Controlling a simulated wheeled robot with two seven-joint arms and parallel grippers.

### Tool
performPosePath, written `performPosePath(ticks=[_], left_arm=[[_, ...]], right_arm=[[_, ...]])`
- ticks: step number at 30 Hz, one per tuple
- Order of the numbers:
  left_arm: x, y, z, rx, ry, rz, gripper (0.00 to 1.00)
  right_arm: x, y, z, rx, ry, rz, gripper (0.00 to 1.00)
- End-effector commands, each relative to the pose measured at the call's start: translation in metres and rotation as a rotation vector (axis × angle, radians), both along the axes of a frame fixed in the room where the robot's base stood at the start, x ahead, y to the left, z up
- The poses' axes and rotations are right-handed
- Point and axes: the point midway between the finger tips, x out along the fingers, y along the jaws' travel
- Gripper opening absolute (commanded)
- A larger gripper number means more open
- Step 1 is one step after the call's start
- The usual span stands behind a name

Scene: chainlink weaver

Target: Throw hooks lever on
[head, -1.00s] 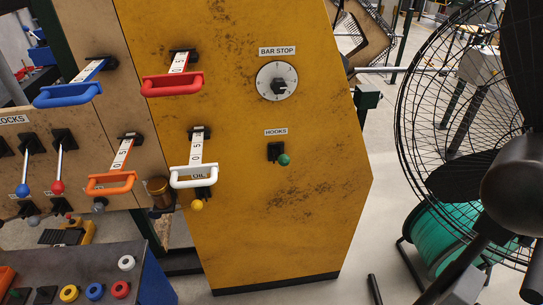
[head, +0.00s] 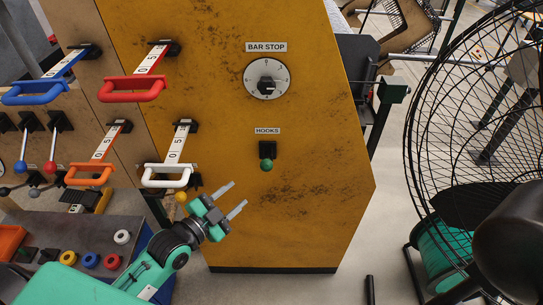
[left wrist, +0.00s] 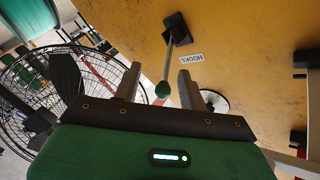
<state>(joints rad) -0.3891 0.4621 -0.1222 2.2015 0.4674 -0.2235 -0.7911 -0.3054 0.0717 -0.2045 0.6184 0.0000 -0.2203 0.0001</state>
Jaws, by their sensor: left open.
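The hooks lever (head: 266,163) is a small green-knobbed lever on a black mount, below the HOOKS label (head: 267,131) on the yellow machine panel (head: 310,215). My left gripper (head: 238,197) is open and empty, below and left of the lever in the head view. In the left wrist view the lever's green knob (left wrist: 163,90) appears between the two spread fingers of my left gripper (left wrist: 157,85), with its rod running up to the mount. I cannot tell whether the knob is between the fingers in depth; the head view shows them apart. My right gripper is not in view.
The BAR STOP dial (head: 266,78) is above the lever. A white handle (head: 166,177) and a yellow knob (head: 181,197) are close on the left. A caged black fan (head: 440,110) stands at the right. The panel around the lever is clear.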

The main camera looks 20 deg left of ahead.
Motion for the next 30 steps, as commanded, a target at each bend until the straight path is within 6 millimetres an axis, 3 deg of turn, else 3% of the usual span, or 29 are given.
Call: performPosePath(ticks=[1, 3, 6, 14, 30], left_arm=[[-0.004, -0.005, 0.020, 0.005, -0.034, -0.018, 0.42], [-0.009, -0.010, 0.037, 0.011, -0.065, -0.036, 0.42], [-0.011, -0.014, 0.050, 0.013, -0.089, -0.047, 0.42], [0.010, -0.024, 0.055, 0.011, -0.096, -0.048, 0.42], [0.091, -0.061, 0.054, 0.013, -0.094, -0.049, 0.42]], right_arm=[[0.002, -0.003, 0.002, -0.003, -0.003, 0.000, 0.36], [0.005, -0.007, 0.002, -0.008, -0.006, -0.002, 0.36], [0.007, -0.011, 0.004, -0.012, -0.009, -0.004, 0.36], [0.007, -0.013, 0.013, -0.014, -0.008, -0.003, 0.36], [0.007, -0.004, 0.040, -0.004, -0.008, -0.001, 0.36]])
